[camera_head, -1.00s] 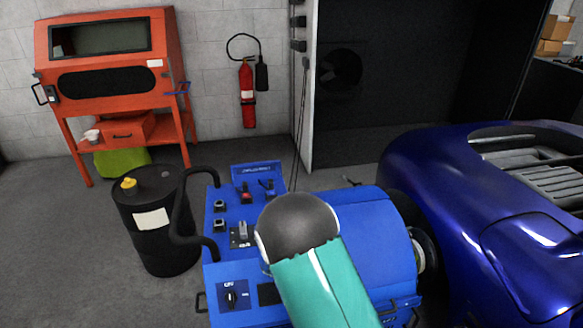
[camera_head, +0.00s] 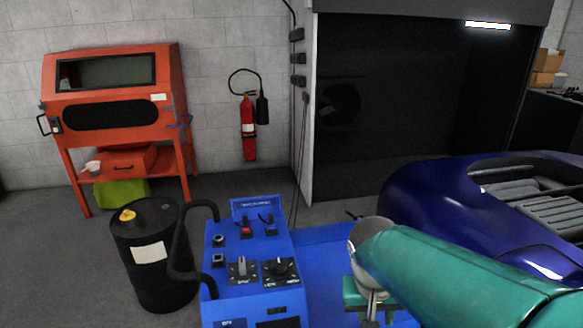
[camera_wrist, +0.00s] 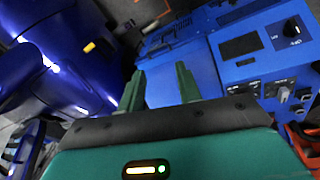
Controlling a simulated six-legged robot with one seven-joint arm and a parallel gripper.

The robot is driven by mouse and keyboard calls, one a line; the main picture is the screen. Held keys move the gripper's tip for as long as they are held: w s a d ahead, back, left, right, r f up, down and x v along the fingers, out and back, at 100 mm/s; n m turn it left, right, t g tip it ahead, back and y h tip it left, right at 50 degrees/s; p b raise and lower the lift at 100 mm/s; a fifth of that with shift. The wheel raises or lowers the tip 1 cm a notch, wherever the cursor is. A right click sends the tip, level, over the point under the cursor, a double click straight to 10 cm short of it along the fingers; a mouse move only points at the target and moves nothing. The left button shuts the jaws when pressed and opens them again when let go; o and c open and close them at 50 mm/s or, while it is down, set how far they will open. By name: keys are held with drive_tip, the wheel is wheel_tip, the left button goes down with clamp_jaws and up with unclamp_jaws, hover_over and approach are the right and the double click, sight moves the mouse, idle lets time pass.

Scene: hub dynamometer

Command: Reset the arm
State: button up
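My gripper (camera_wrist: 160,82) shows in the wrist view with its two green fingers apart and nothing between them. In the head view my teal arm reaches in from the lower right, and its grey joint hangs over the right part of the blue dynamometer (camera_head: 318,250). The blue control panel (camera_head: 258,225) is to the left of my arm, with knobs, switches and a red control in view. In the wrist view the blue panel (camera_wrist: 238,72) with a dark display and black knobs lies right of the fingers, apart from them.
A blue car (camera_head: 425,205) stands close on the right. A black drum (camera_head: 152,275) with a black hose stands left of the panel. An orange cabinet (camera_head: 120,130) and a red fire extinguisher (camera_head: 248,130) are at the back wall.

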drive_tip(key=s+r+n+t+y, duration=0.1)
drive_tip(key=s+r+t+y, duration=0.1)
drive_tip(key=s+r+t, duration=0.2)
drive_tip(key=shift+s+r, duration=1.2)
drive_tip(key=shift+s, duration=0.5)
